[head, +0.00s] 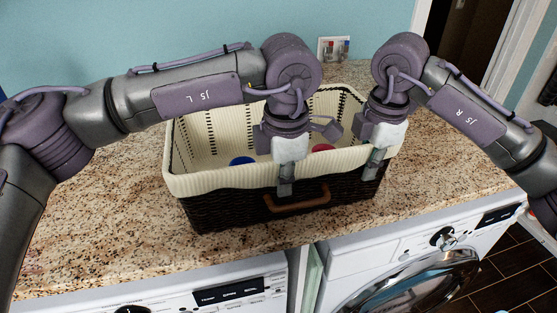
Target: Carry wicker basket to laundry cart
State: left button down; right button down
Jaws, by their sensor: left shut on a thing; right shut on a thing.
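The wicker basket (225,210) is dark brown with a cream cloth liner folded over its rim and a brown handle on its front. It stands on the granite counter in the middle of the head view. My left gripper (286,180) is shut on the basket's front rim, near the middle above the handle. My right gripper (371,165) is shut on the same front rim, nearer the right corner. A blue item (241,161) and a red item (322,148) show partly inside the basket. The laundry cart is not in view.
The granite counter (90,225) is bare to the left of the basket. A white washer (190,290) and a white machine with a round door (420,270) stand under the counter's front edge. A wall outlet (335,49) is behind. A doorway is at upper right.

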pick_arm(q)
jog(key=shift+r, duration=0.15)
pick_arm(e)
jog(key=shift+r, duration=0.2)
